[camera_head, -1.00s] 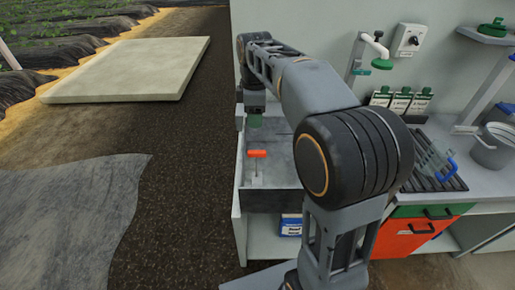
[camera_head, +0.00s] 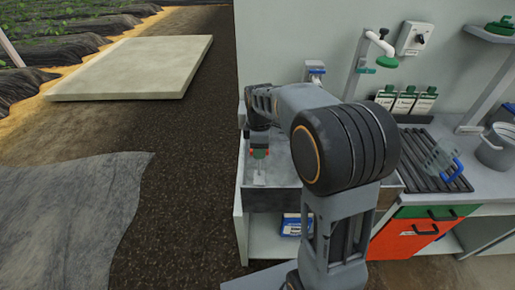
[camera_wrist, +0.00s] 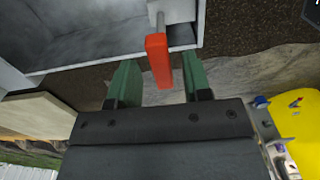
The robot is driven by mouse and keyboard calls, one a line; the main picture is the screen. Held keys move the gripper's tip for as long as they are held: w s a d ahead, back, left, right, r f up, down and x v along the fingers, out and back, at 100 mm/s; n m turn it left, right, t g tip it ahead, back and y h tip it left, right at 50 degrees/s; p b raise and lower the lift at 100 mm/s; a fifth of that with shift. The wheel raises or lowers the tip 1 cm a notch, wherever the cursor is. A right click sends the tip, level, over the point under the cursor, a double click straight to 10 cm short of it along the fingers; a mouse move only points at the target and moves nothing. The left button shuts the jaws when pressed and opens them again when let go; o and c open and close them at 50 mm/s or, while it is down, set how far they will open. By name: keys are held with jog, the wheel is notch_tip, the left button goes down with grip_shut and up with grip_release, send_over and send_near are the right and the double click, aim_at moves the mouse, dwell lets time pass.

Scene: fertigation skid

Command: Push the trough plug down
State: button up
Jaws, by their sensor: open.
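The trough plug has an orange-red bar handle (camera_wrist: 158,58) on a pale stem. In the head view its stem (camera_head: 259,174) stands upright in the grey trough (camera_head: 276,198), and the handle is mostly covered by my gripper. My gripper (camera_head: 259,150) is right at the handle, above the trough's left part. In the wrist view its two green fingers (camera_wrist: 160,82) are apart, with the near end of the handle between them. A gap shows on each side, so the fingers do not grip it. The stem's lower end is hard to make out.
My arm covers part of the trough's right side. A slatted dark rack (camera_head: 432,158) and a grey pot (camera_head: 497,146) stand to the right. A tap pipe (camera_head: 362,62) rises behind. A blue-and-white box (camera_head: 292,225) is on the shelf below.

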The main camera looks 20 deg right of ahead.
jog(key=shift+f, duration=0.1)
grip_shut()
dwell(0.4)
